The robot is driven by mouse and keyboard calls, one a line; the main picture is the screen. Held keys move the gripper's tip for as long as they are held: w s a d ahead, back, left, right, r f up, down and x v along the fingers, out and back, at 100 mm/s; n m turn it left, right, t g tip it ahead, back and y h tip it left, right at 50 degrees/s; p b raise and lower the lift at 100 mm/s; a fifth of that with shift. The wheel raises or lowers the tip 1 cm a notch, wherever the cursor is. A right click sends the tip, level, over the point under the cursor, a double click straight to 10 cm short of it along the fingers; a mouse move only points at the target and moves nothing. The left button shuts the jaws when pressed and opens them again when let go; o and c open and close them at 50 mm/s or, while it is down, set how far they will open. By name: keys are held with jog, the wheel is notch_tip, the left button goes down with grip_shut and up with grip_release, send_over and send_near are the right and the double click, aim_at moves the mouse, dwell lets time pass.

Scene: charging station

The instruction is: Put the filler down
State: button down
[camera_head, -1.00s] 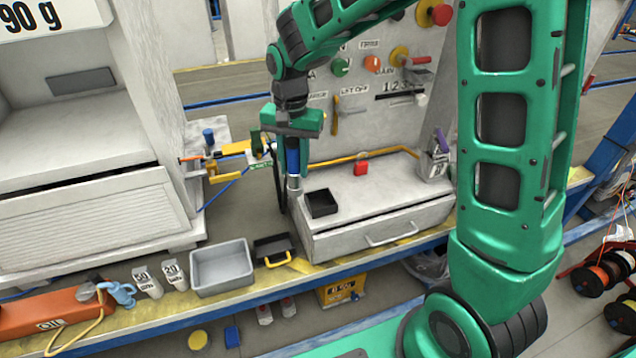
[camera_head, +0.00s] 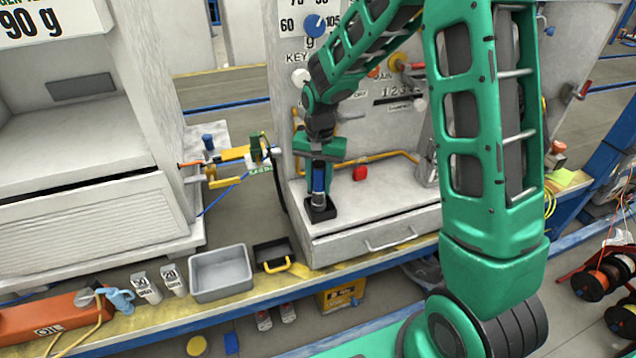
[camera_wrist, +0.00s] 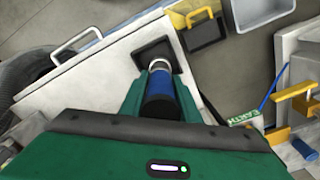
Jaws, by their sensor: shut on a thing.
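The filler is a blue cylinder with a pale lower end (camera_head: 319,182). It stands upright in my gripper (camera_head: 318,180), and the gripper is shut on it. The filler's lower end is over or in the small black tray (camera_head: 330,214) on the white drawer unit; I cannot tell whether it touches the tray's floor. In the wrist view the blue filler (camera_wrist: 160,95) is between my fingers, with its far end inside the outline of the black tray (camera_wrist: 142,50).
A yellow-handled clamp (camera_head: 232,153) is on the left. A grey bin (camera_head: 221,272) and black yellow-handled tray (camera_head: 272,252) are in front. A panel with knobs stands behind.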

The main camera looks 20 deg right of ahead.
jog(key=c, duration=1.3)
grip_release()
jog(key=shift+c, duration=0.2)
notch_tip(320, 180, up, 12)
jog(key=shift+r, duration=0.1)
jog(key=s+d+r, duration=0.2)
jog(key=s+d, duration=0.6)
jog(key=s, duration=0.3)
jog(key=s+d+r, duration=0.3)
jog(key=s+d, duration=0.5)
jog(key=s, duration=0.3)
jog(key=s+d+f, duration=0.1)
jog(key=s+f, duration=0.1)
jog(key=s, duration=0.9)
jog(key=shift+d, duration=0.15)
